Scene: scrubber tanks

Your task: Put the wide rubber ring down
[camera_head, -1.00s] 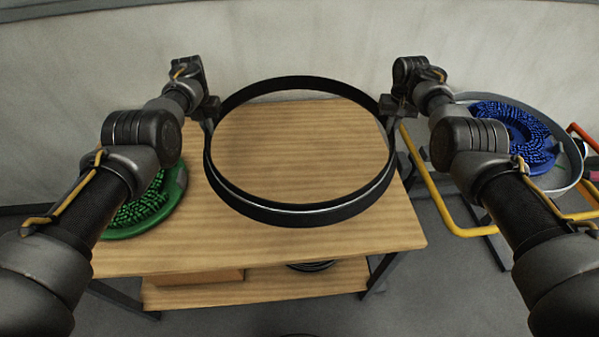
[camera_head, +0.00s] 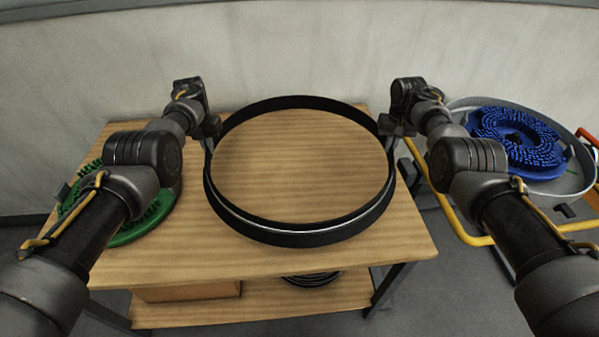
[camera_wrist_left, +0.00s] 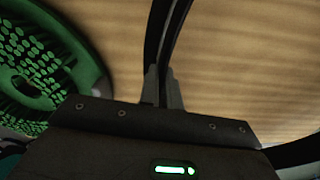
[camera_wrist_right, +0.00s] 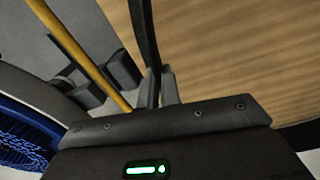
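The wide rubber ring (camera_head: 300,238) is a large black hoop with a pale line around it, roughly level over the wooden table. My left gripper (camera_head: 209,132) is shut on its left side, and the left wrist view shows the fingers (camera_wrist_left: 162,88) on either side of the band. My right gripper (camera_head: 388,127) is shut on its right side, and the right wrist view shows its fingers (camera_wrist_right: 161,88) pinching the band. I cannot tell whether the ring touches the tabletop or hangs just above it.
The wooden table (camera_head: 240,258) has bare top in front of the ring. A green brush disc (camera_head: 150,222) lies at its left. A blue brush disc (camera_head: 515,140) sits in a grey round tray on a yellow-railed cart (camera_head: 445,205) at the right. A lower shelf (camera_head: 200,313) holds a box and dark rings.

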